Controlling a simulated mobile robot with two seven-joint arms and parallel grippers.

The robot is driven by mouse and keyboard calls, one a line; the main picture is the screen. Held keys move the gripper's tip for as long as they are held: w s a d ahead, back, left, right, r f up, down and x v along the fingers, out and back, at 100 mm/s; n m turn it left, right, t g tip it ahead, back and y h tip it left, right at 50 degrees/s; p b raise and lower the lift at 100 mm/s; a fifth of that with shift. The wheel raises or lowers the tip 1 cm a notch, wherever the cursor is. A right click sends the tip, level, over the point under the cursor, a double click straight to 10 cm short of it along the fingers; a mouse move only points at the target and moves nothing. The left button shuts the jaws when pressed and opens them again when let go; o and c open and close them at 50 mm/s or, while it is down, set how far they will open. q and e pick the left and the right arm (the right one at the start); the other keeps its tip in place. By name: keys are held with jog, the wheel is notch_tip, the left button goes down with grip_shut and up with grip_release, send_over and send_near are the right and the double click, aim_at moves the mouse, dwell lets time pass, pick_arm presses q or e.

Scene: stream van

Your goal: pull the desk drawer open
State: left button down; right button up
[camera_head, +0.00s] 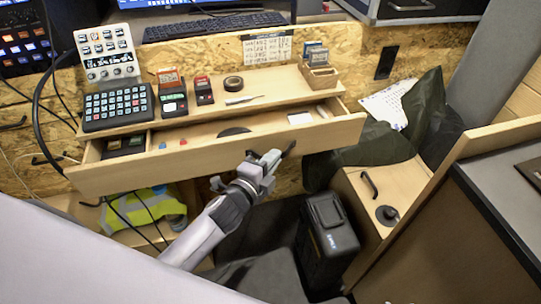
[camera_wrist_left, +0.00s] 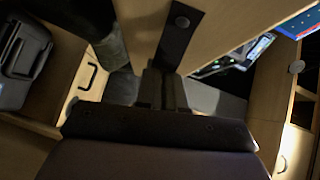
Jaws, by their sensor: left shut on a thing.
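The desk drawer (camera_head: 130,176) is a pale wooden drawer under the desk shelf. It stands pulled out, and its inside shows behind the front panel. Small items lie inside it. My left gripper (camera_head: 268,160) is at the middle right of the drawer front, shut on the dark drawer handle (camera_head: 289,150). In the left wrist view the drawer front (camera_wrist_left: 232,24) fills the top, with the black handle (camera_wrist_left: 179,38) running down to my closed left fingers (camera_wrist_left: 163,90). My fingers partly hide where they meet the handle. My right gripper is in neither view.
A keypad (camera_head: 117,107), card readers and a screwdriver (camera_head: 243,99) sit on the shelf above the drawer. A black case (camera_head: 328,232) stands on the floor to the right of my left arm. A wooden cabinet (camera_head: 355,200) and dark green cloth (camera_head: 437,110) are at the right.

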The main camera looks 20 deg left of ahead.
pick_arm(q)
jog(key=s+d, duration=0.2)
jog(key=s, duration=0.1)
jog(key=shift+f, duration=0.15)
jog(key=c, duration=1.2)
grip_release()
jog(key=shift+c, duration=0.2)
jog(key=v, duration=0.7)
jog(key=shift+s+a, duration=0.1)
